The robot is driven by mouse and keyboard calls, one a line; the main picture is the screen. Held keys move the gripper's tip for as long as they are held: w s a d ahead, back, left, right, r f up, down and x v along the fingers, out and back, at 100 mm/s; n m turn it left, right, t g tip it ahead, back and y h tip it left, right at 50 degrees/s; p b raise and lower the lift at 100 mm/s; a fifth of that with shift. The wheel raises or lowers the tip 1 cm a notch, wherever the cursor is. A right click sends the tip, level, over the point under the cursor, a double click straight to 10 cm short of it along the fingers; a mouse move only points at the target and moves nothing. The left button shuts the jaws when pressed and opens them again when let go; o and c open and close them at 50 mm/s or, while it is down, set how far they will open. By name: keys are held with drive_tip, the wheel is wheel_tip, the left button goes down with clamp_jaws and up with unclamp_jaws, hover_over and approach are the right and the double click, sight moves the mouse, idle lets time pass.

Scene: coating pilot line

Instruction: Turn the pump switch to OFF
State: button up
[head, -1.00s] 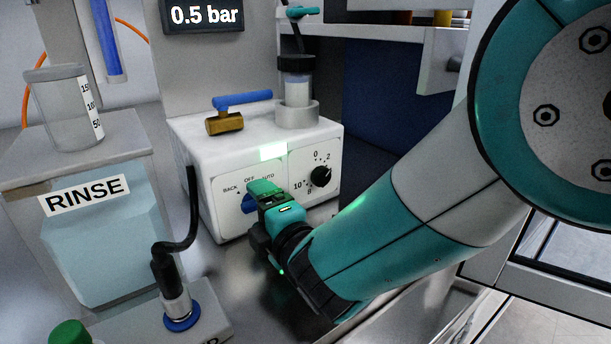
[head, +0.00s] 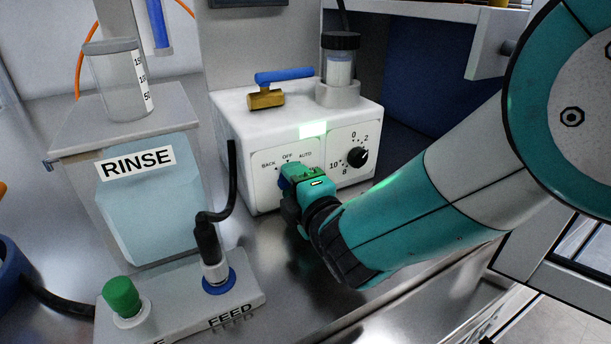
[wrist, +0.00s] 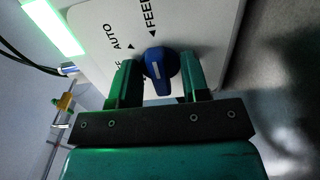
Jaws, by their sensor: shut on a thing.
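The pump (head: 240,120) is a white box with a front panel marked BACK, OFF and AUTO around its switch. The blue pump switch (wrist: 160,62) shows in the wrist view, with a short white line on its face; its other parts are behind my fingers. My gripper (wrist: 158,78) has one finger on each side of the switch and is shut on it. In the wrist view the AUTO label is clear, but OFF is partly covered by the left finger. In the head view my gripper (head: 290,180) hides most of the switch, so I cannot tell its exact setting.
A black numbered dial (head: 358,157) sits right of the switch. A green light (head: 313,130) glows at the pump's top edge. A brass valve with a blue lever (head: 266,97) is on top. The RINSE tank (head: 150,215) and FEED block (head: 180,305) with a black hose stand left.

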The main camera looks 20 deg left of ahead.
drive_tip(key=n+p, duration=0.2)
drive_tip(key=p, duration=0.1)
drive_tip(key=shift+r+n, duration=0.15)
drive_tip(key=shift+n, duration=0.25)
drive_tip(key=n+p, duration=0.4)
drive_tip(key=n, duration=0.1)
drive_tip(key=shift+p, duration=0.3)
drive_tip(key=shift+n, duration=0.6)
drive_tip(key=shift+f, duration=0.2)
